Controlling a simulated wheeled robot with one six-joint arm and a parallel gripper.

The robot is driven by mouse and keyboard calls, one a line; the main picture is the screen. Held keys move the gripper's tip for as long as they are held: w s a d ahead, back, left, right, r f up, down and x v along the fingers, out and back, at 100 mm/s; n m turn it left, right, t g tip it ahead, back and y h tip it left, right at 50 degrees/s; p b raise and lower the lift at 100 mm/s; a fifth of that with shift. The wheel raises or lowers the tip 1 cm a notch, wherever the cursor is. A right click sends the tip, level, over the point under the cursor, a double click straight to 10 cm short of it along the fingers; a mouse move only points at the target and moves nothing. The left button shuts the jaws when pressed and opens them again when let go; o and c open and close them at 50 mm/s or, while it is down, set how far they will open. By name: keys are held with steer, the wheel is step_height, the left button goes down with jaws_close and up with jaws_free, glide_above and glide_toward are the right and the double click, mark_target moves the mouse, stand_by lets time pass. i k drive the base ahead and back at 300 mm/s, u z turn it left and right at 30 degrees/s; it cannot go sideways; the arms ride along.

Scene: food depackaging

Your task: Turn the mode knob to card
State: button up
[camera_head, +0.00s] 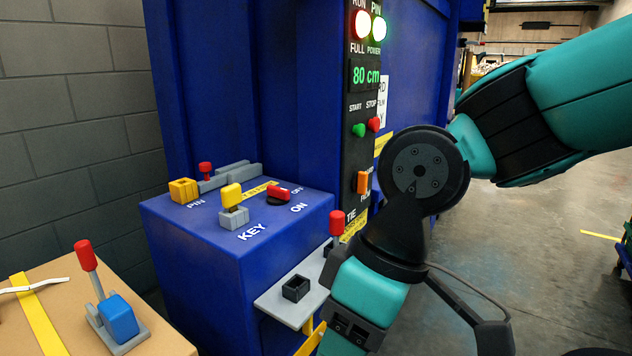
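An orange switch or knob (362,183) sits low on the black control strip (359,100) of the blue machine, with small white lettering near it. It looks like the mode knob, but my arm partly hides the area and the lettering is too small to read its setting. My teal and black arm reaches in from the upper right, bends at a round black joint and runs down to the bottom edge. The fingers of my gripper do not show.
A blue console (230,270) carries a yellow key (231,196), a red ON/OFF knob (278,194) and an orange pin block (183,190). A grey shelf (277,302) juts out below. A cardboard box (165,340) with a red-handled lever stands at lower left. Floor is open at right.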

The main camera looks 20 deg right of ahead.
mark_target(358, 180)
steer(key=z, duration=1.85)
steer(key=i, duration=0.95)
steer(key=u, duration=1.15)
